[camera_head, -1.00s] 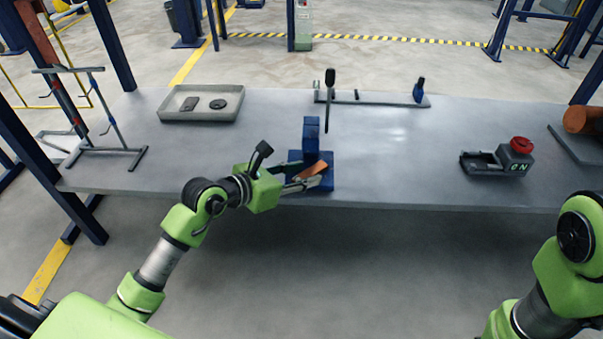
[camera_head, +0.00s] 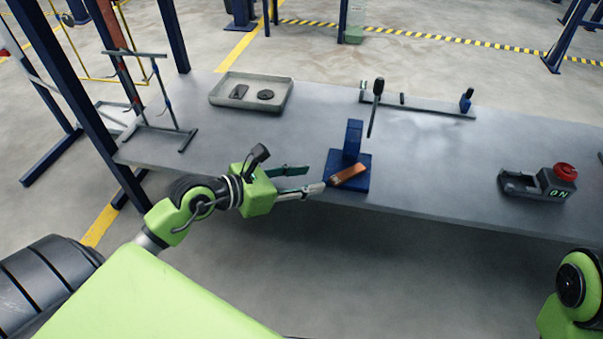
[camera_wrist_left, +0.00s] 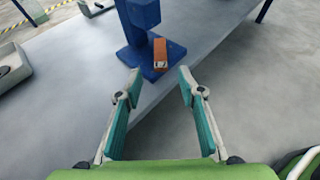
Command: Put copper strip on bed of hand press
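The copper strip (camera_head: 348,174) lies on the blue base of the hand press (camera_head: 353,140), at the front edge of the table. In the left wrist view the copper strip (camera_wrist_left: 160,54) rests on the press base beside the upright of the blue press (camera_wrist_left: 138,30). My left gripper (camera_head: 315,178) is open and empty, just to the left of the press base. In the left wrist view its two fingers (camera_wrist_left: 158,80) are spread apart, short of the strip. Only part of my right arm shows at the right edge; its gripper is out of view.
A grey tray (camera_head: 281,103) with two dark pieces stands at the back left. A long fixture (camera_head: 420,104) lies at the back. A device with a red button (camera_head: 540,184) sits at the right.

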